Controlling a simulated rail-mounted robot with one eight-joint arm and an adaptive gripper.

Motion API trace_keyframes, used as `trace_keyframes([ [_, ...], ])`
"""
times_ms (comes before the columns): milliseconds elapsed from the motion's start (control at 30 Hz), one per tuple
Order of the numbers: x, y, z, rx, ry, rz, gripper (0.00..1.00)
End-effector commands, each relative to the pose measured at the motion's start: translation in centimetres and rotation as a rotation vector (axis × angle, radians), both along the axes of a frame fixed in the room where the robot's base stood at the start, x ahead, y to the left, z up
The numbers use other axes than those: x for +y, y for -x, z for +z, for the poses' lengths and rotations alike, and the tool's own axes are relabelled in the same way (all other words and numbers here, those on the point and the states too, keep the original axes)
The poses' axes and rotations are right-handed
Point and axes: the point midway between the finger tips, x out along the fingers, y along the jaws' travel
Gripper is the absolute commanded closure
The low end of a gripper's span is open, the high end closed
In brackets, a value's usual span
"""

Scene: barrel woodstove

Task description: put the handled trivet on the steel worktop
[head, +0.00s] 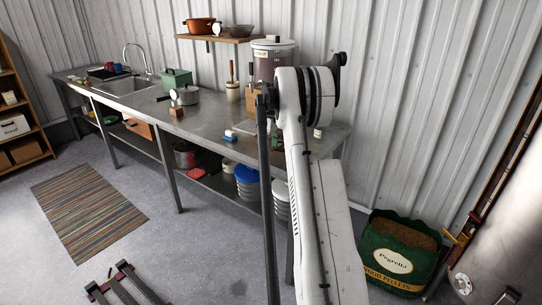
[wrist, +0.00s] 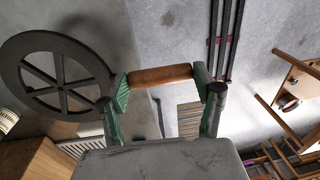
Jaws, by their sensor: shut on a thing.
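The handled trivet (wrist: 60,75) is a dark round iron ring with spokes and a wooden handle (wrist: 160,76). It shows at the left of the wrist view. My gripper (wrist: 162,80) is shut on the wooden handle between its green pads, with the ring sticking out to the left. The trivet appears held in the air, with floor visible behind it. The steel worktop (head: 213,124) runs along the corrugated wall in the head view. I cannot make out the gripper or trivet in the head view, where my arm blocks part of the worktop's right end.
On the worktop stand a saucepan (head: 185,95), a green box (head: 177,79), a crock with utensils (head: 233,90) and a large lidded container (head: 273,58). A blue-and-white item (head: 230,135) lies near the front edge. Bare steel shows between the saucepan and crock. A pellet bag (head: 402,250) stands at right.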

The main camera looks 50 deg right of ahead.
Motion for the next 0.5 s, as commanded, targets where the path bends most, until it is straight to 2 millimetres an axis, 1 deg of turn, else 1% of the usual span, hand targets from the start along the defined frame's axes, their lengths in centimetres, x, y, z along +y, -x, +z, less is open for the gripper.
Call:
trace_keyframes([
  [33,-0.6,0.0,-0.3,0.000,0.000,-0.001,0.91],
  [167,-1.5,0.0,-0.8,0.000,0.000,-0.001,0.91],
  [267,-1.7,0.0,-1.1,0.000,0.000,-0.001,0.91],
  [367,-1.7,-0.1,-1.7,0.000,0.000,0.000,0.91],
  [500,-1.7,-0.1,-3.6,0.000,0.000,0.000,0.91],
])
